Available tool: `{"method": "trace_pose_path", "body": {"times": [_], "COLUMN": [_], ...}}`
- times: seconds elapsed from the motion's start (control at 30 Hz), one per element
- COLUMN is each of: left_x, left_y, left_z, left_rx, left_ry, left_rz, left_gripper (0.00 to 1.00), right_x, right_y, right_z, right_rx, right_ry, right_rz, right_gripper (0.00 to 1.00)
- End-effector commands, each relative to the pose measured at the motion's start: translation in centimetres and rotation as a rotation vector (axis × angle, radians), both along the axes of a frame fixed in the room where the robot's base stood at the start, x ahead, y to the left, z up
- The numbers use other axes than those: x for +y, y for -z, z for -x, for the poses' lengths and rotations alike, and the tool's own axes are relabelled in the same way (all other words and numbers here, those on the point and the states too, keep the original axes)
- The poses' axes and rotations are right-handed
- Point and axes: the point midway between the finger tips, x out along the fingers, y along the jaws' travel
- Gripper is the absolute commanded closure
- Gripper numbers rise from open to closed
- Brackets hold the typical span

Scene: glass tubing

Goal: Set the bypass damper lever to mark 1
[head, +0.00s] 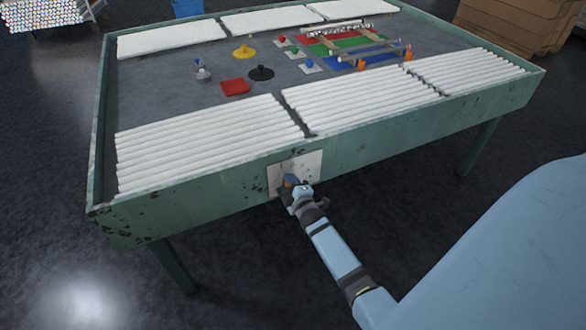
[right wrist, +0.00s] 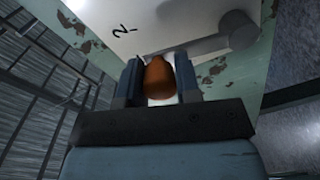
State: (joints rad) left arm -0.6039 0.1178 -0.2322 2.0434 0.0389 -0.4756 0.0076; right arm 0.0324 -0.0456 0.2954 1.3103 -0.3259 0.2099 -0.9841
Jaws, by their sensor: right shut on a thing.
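The damper plate (head: 310,163) is a pale panel on the front side of the green table. In the right wrist view the plate (right wrist: 185,18) carries a black mark that looks like a 2, left of the lever. The grey lever (right wrist: 200,46) runs from a round pivot at the upper right toward the orange knob (right wrist: 158,78). My right gripper (head: 289,182) is at the plate. In the wrist view its two fingers (right wrist: 160,82) are shut on the orange knob, one on each side. Mark 1 cannot be made out. My left gripper is out of view.
The green table (head: 220,167) holds several bundles of white tubes (head: 205,142) along its front. Brown boxes (head: 515,22) stand at the far right. The floor in front of the table's left part is clear.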

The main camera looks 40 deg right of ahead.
Motion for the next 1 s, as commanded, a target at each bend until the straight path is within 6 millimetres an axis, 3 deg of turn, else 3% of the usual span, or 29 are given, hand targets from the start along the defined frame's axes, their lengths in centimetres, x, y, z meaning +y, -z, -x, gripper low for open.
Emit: {"method": "trace_pose_path", "body": {"times": [0.77,0.8,0.87,1.0], "left_x": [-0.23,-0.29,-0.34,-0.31], "left_y": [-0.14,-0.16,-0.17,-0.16], "left_z": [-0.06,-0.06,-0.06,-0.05], "left_rx": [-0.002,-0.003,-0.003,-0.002], "left_ry": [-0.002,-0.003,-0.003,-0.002], "left_rz": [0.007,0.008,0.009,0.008], "left_gripper": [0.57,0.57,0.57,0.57], "right_x": [0.61,0.61,0.6,0.57], "right_y": [-0.05,-0.06,-0.06,-0.06], "right_z": [-0.12,-0.12,-0.12,-0.12], "right_rx": [0.023,0.023,0.023,0.022], "right_ry": [0.0,0.0,0.0,0.0], "right_rz": [0.092,0.092,0.092,0.091], "right_gripper": [1.0,0.6,0.46,0.44]}}
